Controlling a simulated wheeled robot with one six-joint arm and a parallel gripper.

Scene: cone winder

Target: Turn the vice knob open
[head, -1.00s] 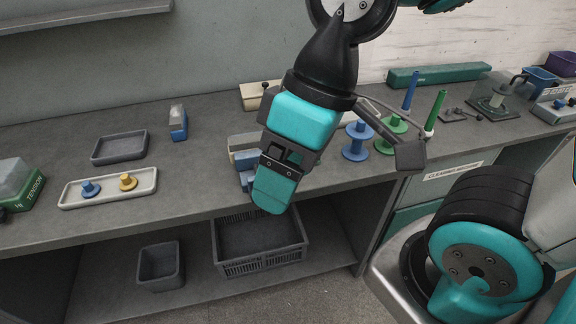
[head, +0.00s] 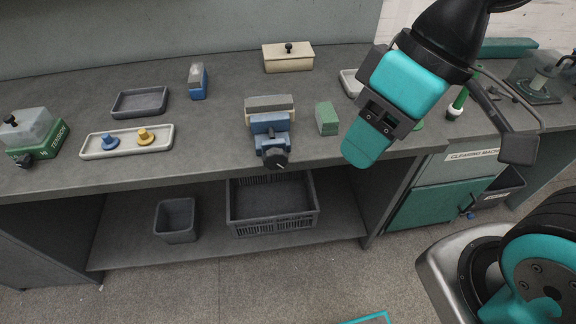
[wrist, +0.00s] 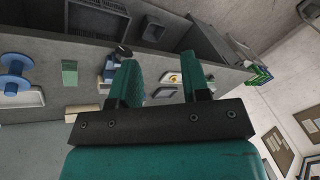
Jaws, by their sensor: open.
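The vice (head: 268,123) stands at the front edge of the bench in the head view. It has a blue body and grey jaws. Its black knob (head: 275,158) faces the front, over the bench edge. My gripper (head: 362,150) is to the right of the vice, apart from it, with its fingers pointing down. In the wrist view my gripper (wrist: 160,78) shows two teal fingers spread with nothing between them. The vice (wrist: 108,68) and its dark knob (wrist: 123,52) appear beside and partly behind the left finger.
A green block (head: 326,119) sits right of the vice. A cream box (head: 288,58) stands behind. A tray (head: 100,151) with blue and yellow spools is at left. A crate (head: 272,225) and a grey bin (head: 175,220) are on the lower shelf.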

